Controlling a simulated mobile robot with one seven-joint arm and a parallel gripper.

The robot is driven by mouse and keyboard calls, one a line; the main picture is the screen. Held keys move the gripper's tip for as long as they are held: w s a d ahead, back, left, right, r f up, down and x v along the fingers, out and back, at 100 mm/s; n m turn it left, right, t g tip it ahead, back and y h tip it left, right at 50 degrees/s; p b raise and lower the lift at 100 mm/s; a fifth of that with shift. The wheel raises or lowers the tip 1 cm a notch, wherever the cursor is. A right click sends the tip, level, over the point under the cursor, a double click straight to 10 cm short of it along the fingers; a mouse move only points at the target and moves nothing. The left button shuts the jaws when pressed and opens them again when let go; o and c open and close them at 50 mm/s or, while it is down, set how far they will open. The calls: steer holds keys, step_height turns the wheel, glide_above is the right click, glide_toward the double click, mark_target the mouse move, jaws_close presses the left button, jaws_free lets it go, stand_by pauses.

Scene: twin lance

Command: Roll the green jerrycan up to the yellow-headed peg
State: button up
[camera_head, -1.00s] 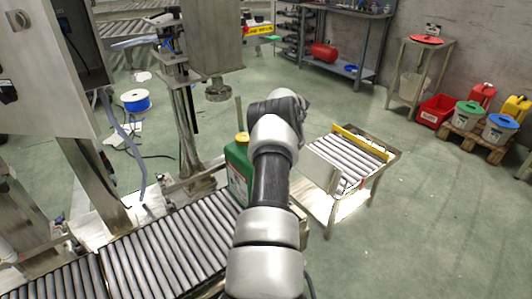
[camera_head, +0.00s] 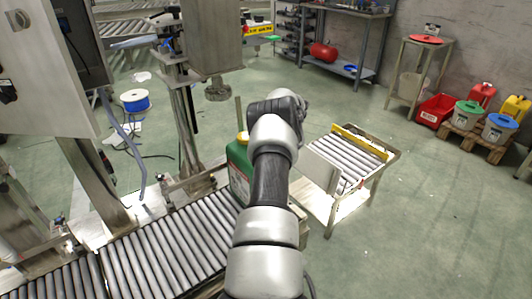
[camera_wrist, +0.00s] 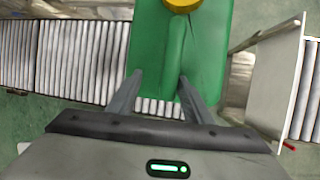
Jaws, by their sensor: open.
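The green jerrycan (camera_head: 238,163) with a yellow cap stands upright on the roller conveyor (camera_head: 160,245), partly hidden behind my arm in the head view. In the wrist view the jerrycan (camera_wrist: 195,55) fills the upper middle, its yellow cap (camera_wrist: 182,4) at the top edge. My gripper (camera_wrist: 160,88) is open. Its two fingertips are apart and overlap the near part of the jerrycan in the picture; I cannot tell whether they touch it. In the head view my arm hides the gripper. I cannot make out a yellow-headed peg in either view.
A metal post with a filling head (camera_head: 218,90) stands behind the conveyor. A white upright plate (camera_head: 317,168) and a small roller table (camera_head: 350,155) lie to the right of the jerrycan. The plate also shows in the wrist view (camera_wrist: 278,80). Open floor lies farther right.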

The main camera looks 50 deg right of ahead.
steer(key=shift+s+d+f, duration=0.15)
steer(key=shift+d+f, duration=0.05)
steer(key=o, duration=0.3)
steer(key=shift+o, duration=0.2)
steer(key=shift+s+d+r, duration=0.1)
steer(key=shift+s+r, duration=0.15)
steer(key=shift+r, duration=0.2)
steer(key=a+p+v, duration=0.1)
steer(key=p+v, duration=0.3)
steer(key=v, duration=1.2)
steer(key=shift+w+d+r, duration=0.2)
steer(key=shift+d+r, duration=0.05)
steer(key=shift+r, duration=0.2)
